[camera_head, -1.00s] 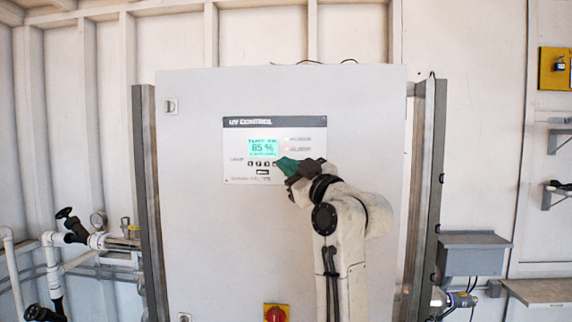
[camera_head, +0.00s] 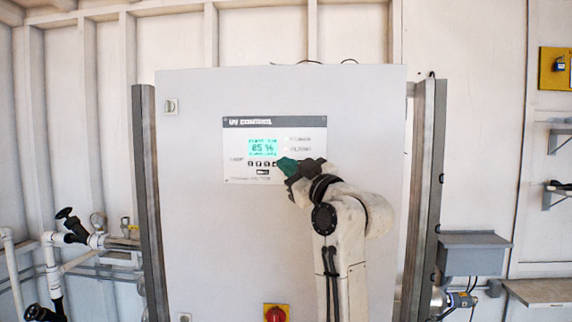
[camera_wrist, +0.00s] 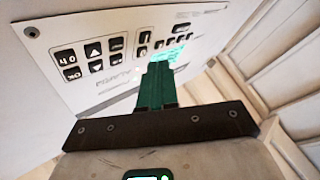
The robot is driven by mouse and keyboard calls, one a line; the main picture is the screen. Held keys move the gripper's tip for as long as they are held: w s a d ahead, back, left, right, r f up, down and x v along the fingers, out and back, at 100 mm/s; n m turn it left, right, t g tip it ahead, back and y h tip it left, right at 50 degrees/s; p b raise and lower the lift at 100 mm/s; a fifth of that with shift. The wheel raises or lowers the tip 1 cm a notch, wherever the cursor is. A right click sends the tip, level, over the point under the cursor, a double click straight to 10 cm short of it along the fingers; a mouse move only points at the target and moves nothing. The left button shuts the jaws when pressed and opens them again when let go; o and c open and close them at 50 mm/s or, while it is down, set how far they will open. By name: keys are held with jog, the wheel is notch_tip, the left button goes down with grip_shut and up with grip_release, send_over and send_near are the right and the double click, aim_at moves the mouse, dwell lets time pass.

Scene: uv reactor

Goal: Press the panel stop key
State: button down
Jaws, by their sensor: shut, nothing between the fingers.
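The UV control panel (camera_head: 235,150) is set in the front of a large pale cabinet, with a lit green display (camera_head: 263,147) reading about 85 % and a row of small dark keys (camera_head: 257,163) below it. My gripper (camera_head: 284,165) has green fingers, shut and empty, at the right end of that key row. In the wrist view the fingers (camera_wrist: 157,70) point at the panel (camera_wrist: 110,40), close to the keys and partly covering the display. Larger dark keys, including arrow keys (camera_wrist: 93,48), show left of them. I cannot read which key is stop, nor tell whether the fingertips touch.
A red rotary switch on a yellow plate (camera_head: 276,313) sits low on the cabinet (camera_head: 200,230). Metal posts flank the cabinet. Pipes and a valve (camera_head: 72,226) stand at left. A grey box (camera_head: 473,255) hangs at right.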

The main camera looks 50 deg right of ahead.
jog(key=shift+d, duration=0.1)
jog(key=shift+w+d, duration=0.25)
jog(key=shift+w+d, duration=0.15)
jog(key=shift+d, duration=0.05)
dwell(0.8)
jog(key=shift+a, duration=0.15)
jog(key=shift+s+a, duration=0.4)
jog(key=shift+s+a, duration=0.8)
jog(key=shift+a, duration=0.2)
jog(key=shift+s+a, duration=0.75)
jog(key=shift+a, duration=0.2)
